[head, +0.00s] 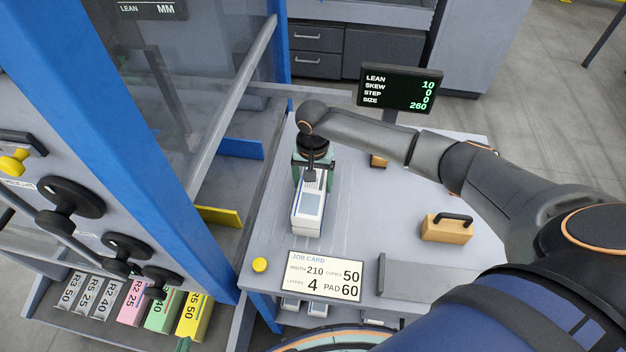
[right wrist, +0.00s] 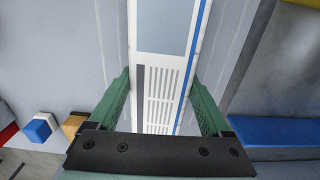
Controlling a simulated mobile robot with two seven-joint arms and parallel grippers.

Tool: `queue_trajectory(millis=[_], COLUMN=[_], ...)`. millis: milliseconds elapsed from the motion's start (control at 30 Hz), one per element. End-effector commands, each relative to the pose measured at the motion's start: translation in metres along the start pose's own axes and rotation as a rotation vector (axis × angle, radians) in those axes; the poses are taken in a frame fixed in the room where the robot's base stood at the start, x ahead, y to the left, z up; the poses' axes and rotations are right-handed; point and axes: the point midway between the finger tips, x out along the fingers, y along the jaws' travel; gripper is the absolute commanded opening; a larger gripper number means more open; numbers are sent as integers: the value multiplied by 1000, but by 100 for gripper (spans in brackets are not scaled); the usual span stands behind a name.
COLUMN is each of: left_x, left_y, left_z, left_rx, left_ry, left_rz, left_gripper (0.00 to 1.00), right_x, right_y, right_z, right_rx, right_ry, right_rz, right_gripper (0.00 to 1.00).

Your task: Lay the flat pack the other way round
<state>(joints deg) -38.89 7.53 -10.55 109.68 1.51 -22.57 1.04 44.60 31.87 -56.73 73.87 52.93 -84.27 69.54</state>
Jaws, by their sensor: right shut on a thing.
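The flat pack (head: 308,210) is a long white bundle with a grey panel, rows of grey lines and a blue stripe along one side. It lies lengthwise on the grey table, its grey panel toward the job card. My right gripper (head: 312,168) comes down over its far end. In the right wrist view, my right gripper's green fingers (right wrist: 162,105) press on both long sides of the pack (right wrist: 172,30). A green tip at the bottom edge of the head view looks like my left gripper (head: 183,345); its jaws are cut off.
A wooden block with a black handle (head: 447,230) and a smaller block (head: 379,161) stand right of the pack. A job card (head: 325,276) and yellow button (head: 260,265) are at the front. A blue-framed machine (head: 205,200) borders the left.

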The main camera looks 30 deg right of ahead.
Motion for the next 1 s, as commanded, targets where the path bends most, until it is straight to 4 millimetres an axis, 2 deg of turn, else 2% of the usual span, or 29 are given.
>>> queue_trajectory(millis=[167,200,333,667,767,1000], left_x=[1,1,1,0,-1,-3], left_y=[0,0,0,0,0,0], left_z=[1,1,1,0,0,-3], left_rx=[0,0,0,0,0,0], left_ry=[0,0,0,0,0,0], left_rz=[0,0,0,0,0,0], left_gripper=[0,0,0,0,0,0], right_x=[3,3,3,0,-11,-62], right_y=[-1,-1,-1,0,0,-1], right_z=[0,0,0,0,-1,-1], right_rx=[0,0,0,0,0,-1], right_ry=[1,1,1,0,1,3], right_rz=[-2,-3,-2,1,-2,-4], right_gripper=[0,83,98,100,100,100])
